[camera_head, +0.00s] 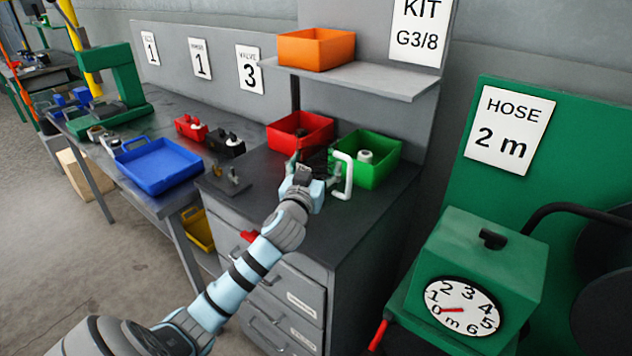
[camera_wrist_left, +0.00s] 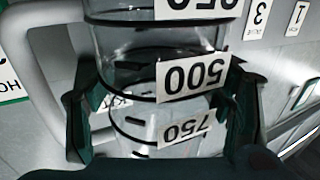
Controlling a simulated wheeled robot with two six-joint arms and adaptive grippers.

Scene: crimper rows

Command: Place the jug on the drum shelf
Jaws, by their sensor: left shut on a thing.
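The jug is clear, with black rings and number labels including 500 and 750; it fills the middle of the left wrist view (camera_wrist_left: 125,75), where the labels appear upside down. In the head view its pale handle (camera_head: 347,178) shows to the right of my left gripper (camera_head: 312,165), and most of its body is hidden or hard to make out. My left gripper is shut on the jug's body, in front of the red and green bins. Dark reels (camera_head: 600,245) stand at the right, beside a green dial box (camera_head: 480,265). I cannot tell which surface is the drum shelf.
A red bin (camera_head: 300,132) and a green bin (camera_head: 385,160) stand on the grey cabinet. An orange bin (camera_head: 316,50) sits on the wall shelf (camera_head: 385,82) above. A blue tray (camera_head: 158,165) lies on the bench at left. A black hose arches near the reels.

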